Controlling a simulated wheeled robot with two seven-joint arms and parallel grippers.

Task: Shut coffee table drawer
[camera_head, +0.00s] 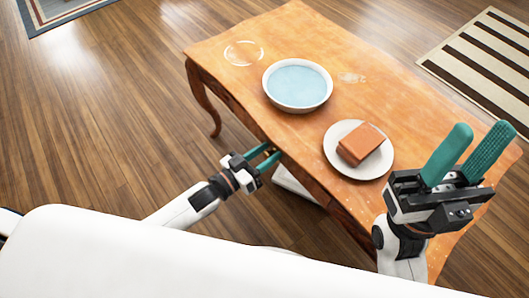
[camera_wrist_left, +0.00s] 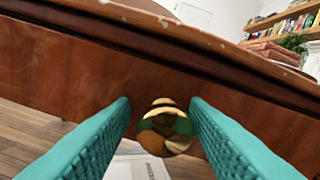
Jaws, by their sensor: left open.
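The wooden coffee table (camera_head: 235,80) stands in front of me. Its drawer front (camera_wrist_left: 75,75) fills the middle of the left wrist view, with a round, shiny brass knob (camera_wrist_left: 165,128) on it. My left gripper (camera_head: 271,157) is at the table's near side, low by the drawer knob. In the left wrist view its teal fingers (camera_wrist_left: 162,125) are open, one on each side of the knob, with gaps showing. How far the drawer stands out is hard to tell. My right gripper (camera_head: 470,150) is open and empty, raised over the table's right end.
On the tabletop are a bowl (camera_head: 297,83) with pale blue inside, a plate (camera_head: 335,160) with a brown block (camera_head: 361,144), and a clear glass-like ring (camera_head: 243,52). A white object (camera_head: 297,185) lies beneath the table. The floor to the left is clear.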

